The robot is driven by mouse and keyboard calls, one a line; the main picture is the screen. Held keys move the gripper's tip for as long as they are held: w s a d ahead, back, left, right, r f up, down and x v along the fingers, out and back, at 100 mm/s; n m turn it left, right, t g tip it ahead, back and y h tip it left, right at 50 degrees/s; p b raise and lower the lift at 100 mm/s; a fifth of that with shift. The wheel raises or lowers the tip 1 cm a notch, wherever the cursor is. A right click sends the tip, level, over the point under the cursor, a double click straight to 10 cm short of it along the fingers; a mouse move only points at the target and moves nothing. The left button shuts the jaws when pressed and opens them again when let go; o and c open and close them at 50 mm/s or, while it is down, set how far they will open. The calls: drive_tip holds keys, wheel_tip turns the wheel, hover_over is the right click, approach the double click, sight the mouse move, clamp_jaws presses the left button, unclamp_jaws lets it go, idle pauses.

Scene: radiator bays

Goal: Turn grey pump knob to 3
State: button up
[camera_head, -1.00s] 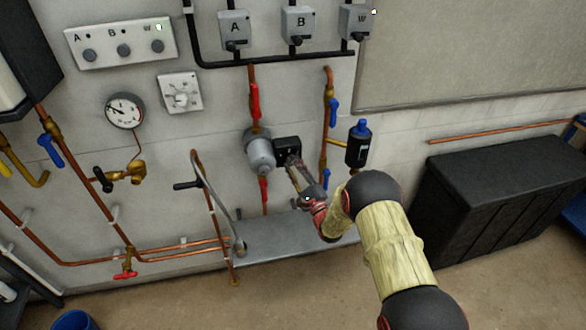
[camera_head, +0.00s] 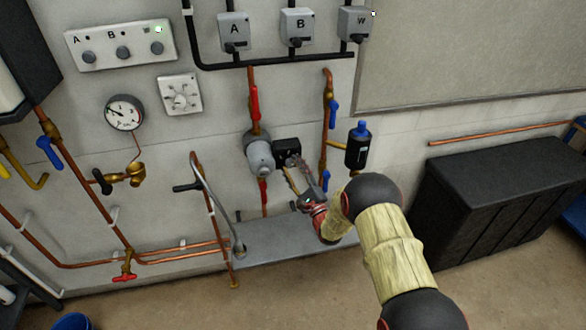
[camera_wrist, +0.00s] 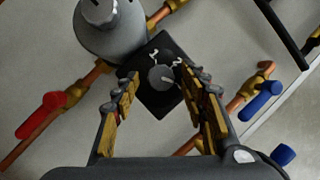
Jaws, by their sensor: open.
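The grey pump (camera_head: 260,155) sits on a vertical copper pipe, with a black control box (camera_head: 285,146) on its right side. In the wrist view, the round grey knob (camera_wrist: 161,77) is on the face of the black box (camera_wrist: 150,98). White marks lie around the knob's upper and right side, too blurred to read surely. A light pointer line on the knob points toward the lower right. My gripper (camera_wrist: 160,80) is open, with one finger on each side of the knob; I cannot tell whether they touch it. In the head view, my gripper (camera_head: 293,165) covers the knob.
Red valve levers (camera_head: 255,103) are above and below the pump. A pipe with blue levers (camera_head: 334,112) and a black cylinder (camera_head: 358,145) stand close on the right. A grey shelf (camera_head: 285,240) is below, and a black chest (camera_head: 500,205) stands at right.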

drive_tip(key=shift+s, duration=0.1)
drive_tip(key=v, duration=1.1)
drive_tip(key=shift+s+d+f, duration=0.15)
drive_tip(key=shift+s+f, duration=0.05)
drive_tip(key=shift+s, duration=0.15)
